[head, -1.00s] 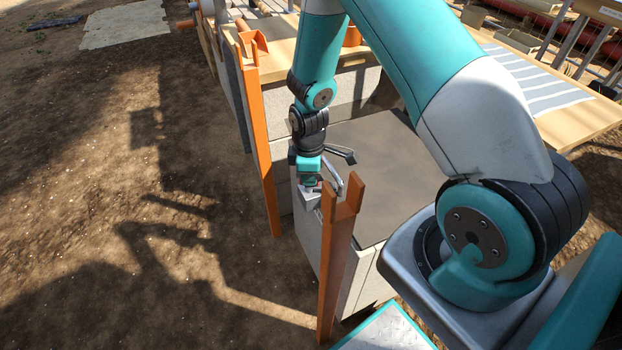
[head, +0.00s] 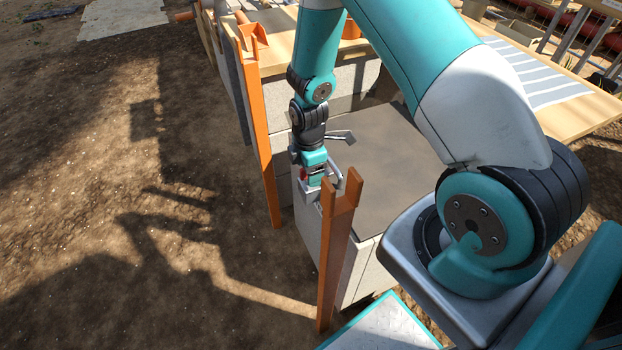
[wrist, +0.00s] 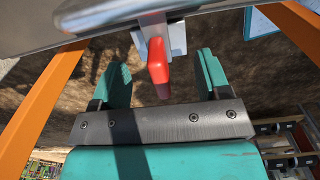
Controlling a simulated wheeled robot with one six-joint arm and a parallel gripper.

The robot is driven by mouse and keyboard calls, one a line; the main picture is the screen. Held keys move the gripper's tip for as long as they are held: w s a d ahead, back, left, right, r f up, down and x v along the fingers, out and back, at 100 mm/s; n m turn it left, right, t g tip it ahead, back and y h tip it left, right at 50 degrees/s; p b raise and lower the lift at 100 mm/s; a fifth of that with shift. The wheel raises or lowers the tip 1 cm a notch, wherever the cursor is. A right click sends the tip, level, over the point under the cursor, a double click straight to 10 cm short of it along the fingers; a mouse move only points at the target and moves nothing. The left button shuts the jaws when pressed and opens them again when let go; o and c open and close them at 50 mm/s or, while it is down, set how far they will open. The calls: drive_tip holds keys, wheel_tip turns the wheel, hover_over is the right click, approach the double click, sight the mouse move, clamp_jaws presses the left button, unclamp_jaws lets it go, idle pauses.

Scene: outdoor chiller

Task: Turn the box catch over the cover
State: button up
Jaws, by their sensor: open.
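The box catch shows in the wrist view as a red lever (wrist: 157,66) on a pale metal bracket (wrist: 172,38). My gripper (wrist: 158,80) is open, with one teal finger on each side of the red lever. I see no clear contact between the fingers and the lever. In the head view my gripper (head: 318,184) is at the near left edge of the grey box cover (head: 385,150), and a small bit of red shows beside it. The catch is mostly hidden by my gripper there.
An orange forked post (head: 338,240) stands close in front of my gripper. Another orange post (head: 258,120) stands behind it to the left. A wooden table (head: 560,110) with a striped sheet is at the right. Bare ground lies open on the left.

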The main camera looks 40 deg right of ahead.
wheel_tip(320, 180, up, 7)
drive_tip(key=p, duration=0.6)
wheel_tip(320, 180, up, 17)
drive_tip(key=p, duration=0.1)
drive_tip(key=s+a+r+m+y+p, duration=0.1)
drive_tip(key=s+a+r+m+p, duration=0.15)
drive_tip(key=s+a+r, duration=0.4)
drive_tip(key=s+a+r+m+y+p, duration=0.1)
drive_tip(key=a+r+p, duration=0.25)
drive_tip(key=r, duration=0.55)
drive_tip(key=s+a+r+m+y+p, duration=0.1)
drive_tip(key=s+a+r+m, duration=0.1)
drive_tip(key=s, duration=0.4)
drive_tip(key=s+a+r+m+y+p, duration=0.1)
drive_tip(key=s+a+r+m, duration=0.1)
drive_tip(key=s+a+r, duration=0.3)
wheel_tip(320, 180, up, 2)
drive_tip(key=shift+s+r+m+p, duration=0.2)
drive_tip(key=shift+s+m+p, duration=0.15)
drive_tip(key=shift+s, duration=0.8)
